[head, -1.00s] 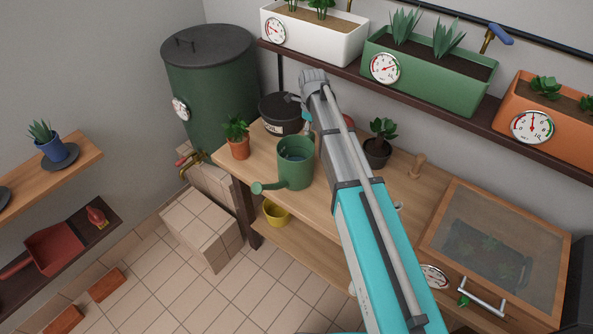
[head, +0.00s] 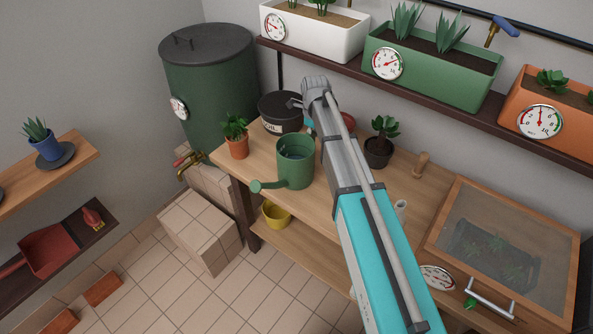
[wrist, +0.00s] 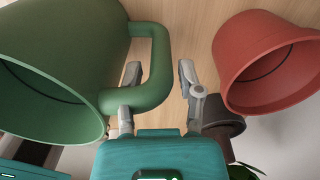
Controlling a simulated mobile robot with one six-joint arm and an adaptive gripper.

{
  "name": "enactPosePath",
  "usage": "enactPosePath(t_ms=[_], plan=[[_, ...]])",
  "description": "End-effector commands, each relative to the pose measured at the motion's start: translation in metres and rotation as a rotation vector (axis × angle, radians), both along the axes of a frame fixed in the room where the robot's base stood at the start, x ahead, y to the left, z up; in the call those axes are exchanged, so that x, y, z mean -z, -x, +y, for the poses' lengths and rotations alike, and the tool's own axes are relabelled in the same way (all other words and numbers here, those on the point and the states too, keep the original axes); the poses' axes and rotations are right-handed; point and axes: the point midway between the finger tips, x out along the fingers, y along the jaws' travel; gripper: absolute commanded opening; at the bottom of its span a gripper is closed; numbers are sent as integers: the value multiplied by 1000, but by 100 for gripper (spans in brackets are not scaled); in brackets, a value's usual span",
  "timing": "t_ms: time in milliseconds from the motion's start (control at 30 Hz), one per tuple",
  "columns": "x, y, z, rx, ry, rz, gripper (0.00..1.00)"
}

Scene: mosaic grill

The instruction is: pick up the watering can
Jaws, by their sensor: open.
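The green watering can (head: 296,170) stands upright on the wooden bench in the head view, its spout toward the lower left. Its handle side is hidden by my arm there. In the wrist view the can (wrist: 60,60) fills the left side, and its looped handle (wrist: 158,65) reaches toward the middle. My gripper (wrist: 160,78) is open around the handle's outer bar. One finger shows inside the loop, between can body and bar, and the other is outside on the right. I cannot tell whether either finger touches the handle. In the head view the gripper is mostly hidden behind my arm.
A red pot (wrist: 268,62) stands close right of my outer finger. A dark pot with a plant (head: 378,152), a terracotta pot (head: 237,146) and a black tub (head: 283,112) share the bench. A shelf of planters (head: 430,68) runs above, and a glass-lidded box (head: 503,240) sits right.

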Motion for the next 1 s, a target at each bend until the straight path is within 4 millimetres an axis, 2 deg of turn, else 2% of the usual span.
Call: enactPosePath(t_ms=[33, 267, 933, 1000], plan=[[8, 0, 0, 0, 0, 0, 47], [18, 0, 1, 0, 0, 0, 47], [19, 0, 1, -1, 0, 0, 47], [19, 0, 1, -1, 0, 0, 36]])
